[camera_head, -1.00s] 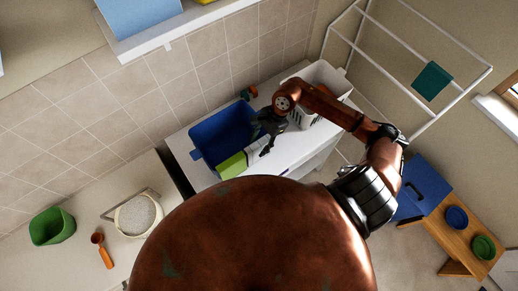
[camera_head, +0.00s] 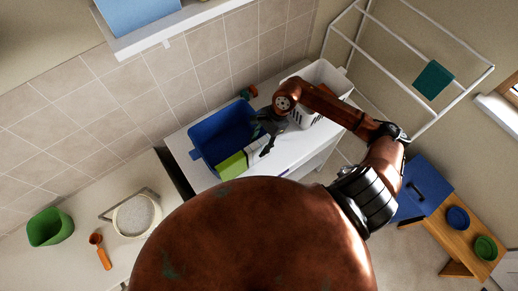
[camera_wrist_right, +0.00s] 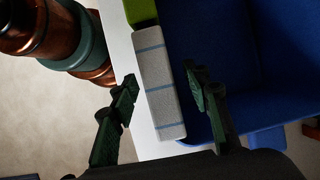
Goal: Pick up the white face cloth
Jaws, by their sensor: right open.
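In the head view the cloth (camera_head: 255,148) shows only in part, next to a green item (camera_head: 232,166). My right gripper (camera_wrist_right: 160,75) is open, with one finger on each side of the cloth in the wrist view. I cannot tell how far above the cloth the fingers are. In the head view the right gripper (camera_head: 264,138) is over the bin's near right edge. My left gripper is not in view.
The blue bin (camera_head: 195,153) stands left of the right gripper, and a white basket (camera_head: 330,75) stands behind my right arm. A drying rack (camera_head: 410,45) is at the right. A green tub (camera_head: 50,228) and a round pale pot (camera_head: 138,215) are at lower left.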

